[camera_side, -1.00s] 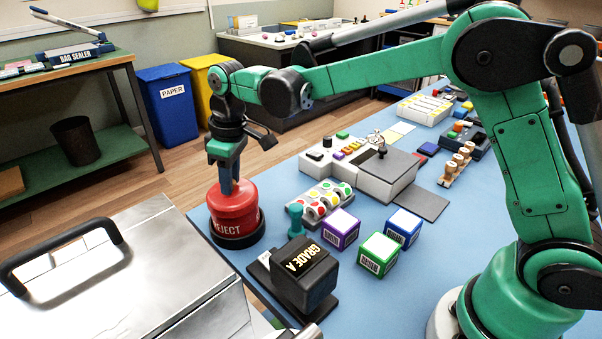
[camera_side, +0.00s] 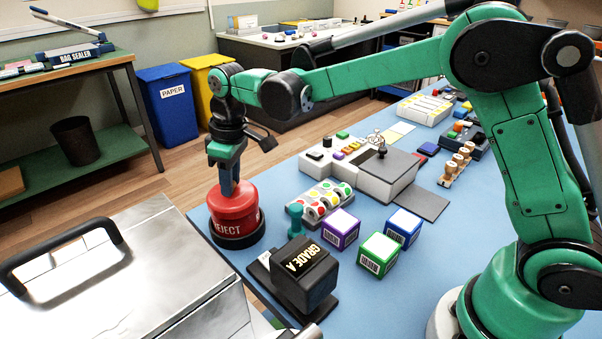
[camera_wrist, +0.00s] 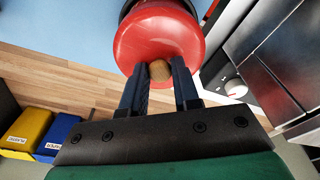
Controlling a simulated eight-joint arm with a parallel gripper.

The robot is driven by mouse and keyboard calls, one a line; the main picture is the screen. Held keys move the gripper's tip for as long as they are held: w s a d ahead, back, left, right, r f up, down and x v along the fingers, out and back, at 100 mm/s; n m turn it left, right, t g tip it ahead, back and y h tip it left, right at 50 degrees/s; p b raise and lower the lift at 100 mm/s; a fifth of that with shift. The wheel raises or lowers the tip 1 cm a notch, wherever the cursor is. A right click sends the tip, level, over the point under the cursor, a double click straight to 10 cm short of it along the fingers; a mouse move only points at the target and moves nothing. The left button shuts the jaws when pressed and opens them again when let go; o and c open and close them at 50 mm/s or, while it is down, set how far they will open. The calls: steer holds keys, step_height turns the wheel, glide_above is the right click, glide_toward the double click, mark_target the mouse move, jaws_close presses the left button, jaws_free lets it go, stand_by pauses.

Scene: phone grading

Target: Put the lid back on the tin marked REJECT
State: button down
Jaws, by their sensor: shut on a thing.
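The red tin marked REJECT (camera_side: 225,229) stands upright in a black base at the left end of the blue table. Its red lid (camera_side: 232,200) is on top of the tin; any thin gap between them is too small to tell. In the wrist view the lid (camera_wrist: 150,42) fills the top middle, with a tan knob (camera_wrist: 160,70) at its centre. My gripper (camera_side: 229,190) points down above the lid. In the wrist view my gripper's fingers (camera_wrist: 161,80) are on either side of the knob, shut on it.
A GRADE A stamp block (camera_side: 304,275) and small labelled boxes (camera_side: 340,229) are right of the tin. A tray of coloured dots (camera_side: 322,201) lies close by. A metal case (camera_side: 125,275) is at front left.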

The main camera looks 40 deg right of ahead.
stand_by(0.4)
steer(key=shift+c, duration=0.5)
jaws_free()
steer(key=shift+r, duration=3.5)
jaws_close()
steer(key=shift+f, duration=0.15)
